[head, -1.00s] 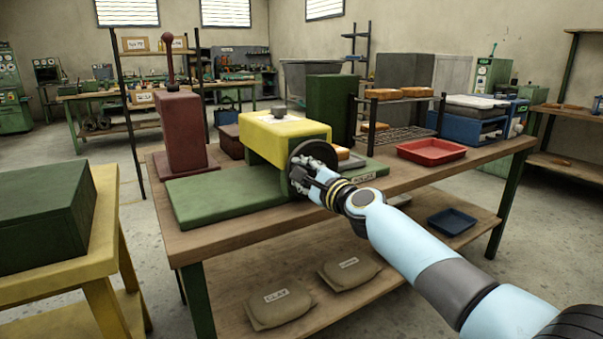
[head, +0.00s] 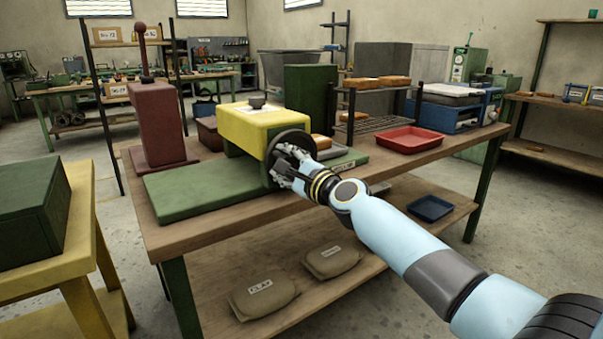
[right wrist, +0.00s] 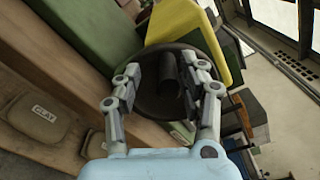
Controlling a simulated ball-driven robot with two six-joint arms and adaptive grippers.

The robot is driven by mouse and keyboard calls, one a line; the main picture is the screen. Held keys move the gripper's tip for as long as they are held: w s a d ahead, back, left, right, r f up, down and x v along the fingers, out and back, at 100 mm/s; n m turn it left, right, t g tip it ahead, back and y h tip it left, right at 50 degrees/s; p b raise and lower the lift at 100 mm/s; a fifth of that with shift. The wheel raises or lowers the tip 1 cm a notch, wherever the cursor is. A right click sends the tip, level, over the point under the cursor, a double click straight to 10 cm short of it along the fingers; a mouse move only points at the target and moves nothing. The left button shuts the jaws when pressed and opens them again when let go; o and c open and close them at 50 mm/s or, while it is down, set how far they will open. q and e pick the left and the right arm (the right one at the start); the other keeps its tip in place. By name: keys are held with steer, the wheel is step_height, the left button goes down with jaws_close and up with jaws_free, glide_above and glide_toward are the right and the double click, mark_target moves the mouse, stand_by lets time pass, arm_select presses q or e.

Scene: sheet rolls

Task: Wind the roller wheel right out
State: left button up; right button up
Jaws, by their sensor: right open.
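The roller wheel (head: 292,136) is a dark round disc on the near right end of a yellow roller housing (head: 250,128). The housing stands across a long green bed (head: 205,190) on the workbench. My right gripper (head: 284,164) is at the face of the wheel and hides part of it. In the right wrist view, its two fingers (right wrist: 163,72) are open, one on each side of a dark cylindrical handle (right wrist: 171,73) in front of the wheel (right wrist: 150,103). I cannot tell whether either finger touches the handle. My left gripper is not in view.
A maroon block with a lever (head: 157,120) stands left of the housing. A red tray (head: 408,139) and a wire rack (head: 375,125) are to the right on the bench. A green box (head: 32,205) sits on a yellow table at left.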

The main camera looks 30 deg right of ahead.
steer(key=s, duration=1)
steer(key=shift+s+d, duration=0.25)
steer(key=shift+d, duration=0.15)
